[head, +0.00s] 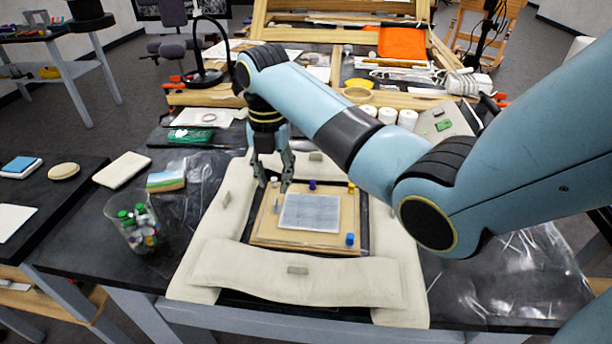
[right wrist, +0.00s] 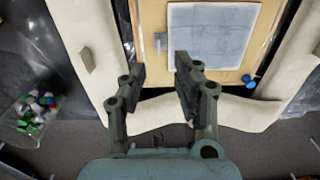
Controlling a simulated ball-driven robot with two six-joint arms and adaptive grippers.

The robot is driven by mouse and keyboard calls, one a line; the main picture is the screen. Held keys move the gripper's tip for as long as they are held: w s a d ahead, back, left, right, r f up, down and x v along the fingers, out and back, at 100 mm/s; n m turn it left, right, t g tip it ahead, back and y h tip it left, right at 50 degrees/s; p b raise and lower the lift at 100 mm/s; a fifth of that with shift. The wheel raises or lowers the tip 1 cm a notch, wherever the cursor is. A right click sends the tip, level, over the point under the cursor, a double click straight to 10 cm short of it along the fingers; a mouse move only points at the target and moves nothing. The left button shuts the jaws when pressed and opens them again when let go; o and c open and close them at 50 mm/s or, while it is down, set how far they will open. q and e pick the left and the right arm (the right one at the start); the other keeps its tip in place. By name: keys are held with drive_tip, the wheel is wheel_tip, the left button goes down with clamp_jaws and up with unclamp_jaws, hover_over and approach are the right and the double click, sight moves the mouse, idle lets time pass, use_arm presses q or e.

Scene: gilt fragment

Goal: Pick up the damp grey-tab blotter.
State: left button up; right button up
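The blotter (head: 310,212) is a flat pale grey-blue sheet lying on a wooden board inside a frame of cream padded cushions. It also shows in the right wrist view (right wrist: 212,35). A small grey tab (right wrist: 160,42) shows at its left edge there. My right gripper (head: 273,184) points down over the left back part of the board, left of the sheet. In the right wrist view its two fingers (right wrist: 160,65) stand apart with nothing between them, and the tab shows just beyond the gap. I cannot tell its exact height above the board. My left gripper is not in view.
Coloured pegs, such as a blue one (head: 350,239), stand around the sheet. Cream cushions (head: 297,279) surround the wooden board (head: 265,234). A clear cup of coloured caps (head: 139,228) stands at left. Tools and white jars (head: 387,116) crowd the back.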

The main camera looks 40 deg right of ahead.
sight(276, 201)
drive_tip(key=shift+f, duration=0.45)
drive_tip(key=shift+w+f, duration=0.15)
drive_tip(key=shift+f, duration=0.2)
wheel_tip(276, 201, down, 4)
drive_tip(key=shift+d+f, duration=0.1)
drive_tip(key=shift+f, duration=0.25)
drive_tip(key=shift+c, duration=0.3)
drive_tip(key=c, duration=0.4)
clamp_jaws()
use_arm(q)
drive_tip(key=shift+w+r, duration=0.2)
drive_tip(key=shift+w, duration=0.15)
